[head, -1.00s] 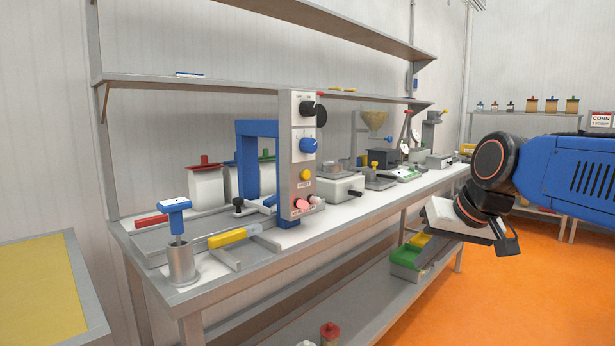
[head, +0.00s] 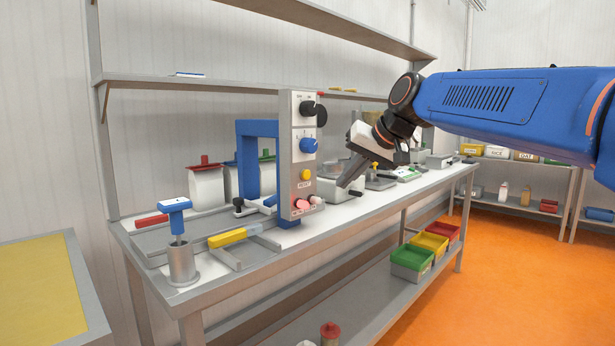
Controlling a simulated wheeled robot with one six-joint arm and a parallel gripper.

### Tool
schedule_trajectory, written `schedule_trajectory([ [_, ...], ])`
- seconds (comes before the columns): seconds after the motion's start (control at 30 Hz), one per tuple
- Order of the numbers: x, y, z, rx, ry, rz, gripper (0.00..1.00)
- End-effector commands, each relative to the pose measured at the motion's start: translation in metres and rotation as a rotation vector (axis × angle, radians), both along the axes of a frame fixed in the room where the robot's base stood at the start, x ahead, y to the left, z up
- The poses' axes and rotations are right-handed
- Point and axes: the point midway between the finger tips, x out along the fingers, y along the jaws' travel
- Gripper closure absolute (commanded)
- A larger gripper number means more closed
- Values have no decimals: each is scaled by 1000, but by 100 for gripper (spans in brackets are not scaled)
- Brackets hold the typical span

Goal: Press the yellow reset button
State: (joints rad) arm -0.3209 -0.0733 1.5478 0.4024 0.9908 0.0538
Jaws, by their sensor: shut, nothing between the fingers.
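The yellow reset button (head: 305,174) is a small round button on the front of the grey upright control panel (head: 297,187), below a blue knob and above a pair of round red and pinkish buttons. The panel stands on the workbench beside a blue frame. My gripper (head: 345,184) is to the right of the panel, pointing down and to the left. Its fingers are shut and empty. It is apart from the button, with a gap between them in the picture. The button is in full view.
A black knob (head: 307,108) and a blue knob (head: 309,146) sit above the button. A blue-handled tool (head: 174,206) stands in a metal cup at the bench's left front. Coloured bins (head: 411,258) lie on the lower shelf. The aisle's orange floor is clear.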

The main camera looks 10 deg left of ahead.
Motion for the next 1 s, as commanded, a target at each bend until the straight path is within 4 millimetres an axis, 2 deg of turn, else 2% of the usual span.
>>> schedule_trajectory([
  [0.27,8,10,-1,0,2,0,100],
  [0.7,40,51,0,0,0,0,100],
  [1.0,53,67,0,-1,0,-1,100],
])
